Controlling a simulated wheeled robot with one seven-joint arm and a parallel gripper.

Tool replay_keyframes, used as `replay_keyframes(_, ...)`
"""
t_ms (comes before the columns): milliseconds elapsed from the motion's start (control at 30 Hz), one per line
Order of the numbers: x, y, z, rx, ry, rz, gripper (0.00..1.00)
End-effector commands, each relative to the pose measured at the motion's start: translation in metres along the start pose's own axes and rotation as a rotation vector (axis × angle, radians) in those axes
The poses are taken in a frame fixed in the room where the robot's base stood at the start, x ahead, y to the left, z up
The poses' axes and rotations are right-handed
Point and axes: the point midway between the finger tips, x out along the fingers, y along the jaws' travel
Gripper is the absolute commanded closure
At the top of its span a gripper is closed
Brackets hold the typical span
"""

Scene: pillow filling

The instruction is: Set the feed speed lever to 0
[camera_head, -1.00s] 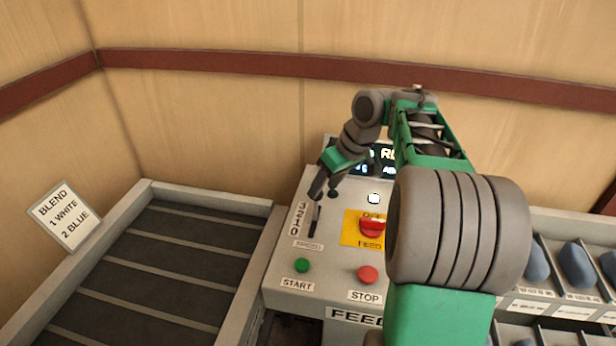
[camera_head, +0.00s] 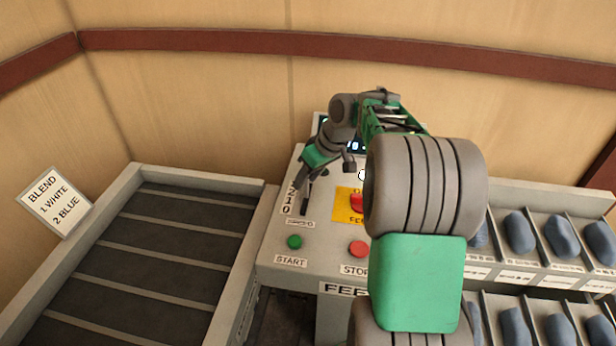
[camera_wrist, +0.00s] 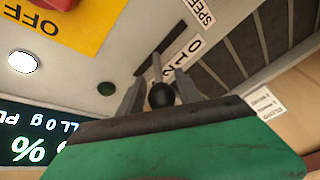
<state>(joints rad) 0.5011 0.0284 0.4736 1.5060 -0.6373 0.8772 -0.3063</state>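The feed speed lever shows in the wrist view as a dark round knob (camera_wrist: 161,95) on a grey shaft. Its slot runs beside a white scale (camera_wrist: 182,57) on which 2, 1 and 0 are readable. The knob is at the high-number end, away from the 0; its exact setting is hard to read. My gripper (camera_wrist: 160,90) is open, with one finger on each side of the knob. In the head view, my gripper (camera_head: 303,188) is over the upper part of the lever slot (camera_head: 305,205) and hides the knob and the 3.
A green START button (camera_head: 294,242) and red STOP button (camera_head: 358,249) sit below the scale. A red switch (camera_head: 357,204) on a yellow plate is to the right. A lit display (camera_wrist: 30,140) is behind. A slatted conveyor (camera_head: 150,265) lies left, bins of blue pillows (camera_head: 519,233) right.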

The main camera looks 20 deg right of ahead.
Motion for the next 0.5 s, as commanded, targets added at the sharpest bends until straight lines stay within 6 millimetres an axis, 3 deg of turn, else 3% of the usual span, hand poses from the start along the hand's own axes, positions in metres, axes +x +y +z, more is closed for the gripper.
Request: replay_keyframes(500, -0.0003, -0.0003, -0.0002, -0.001, 0.000, 0.000, 1.00)
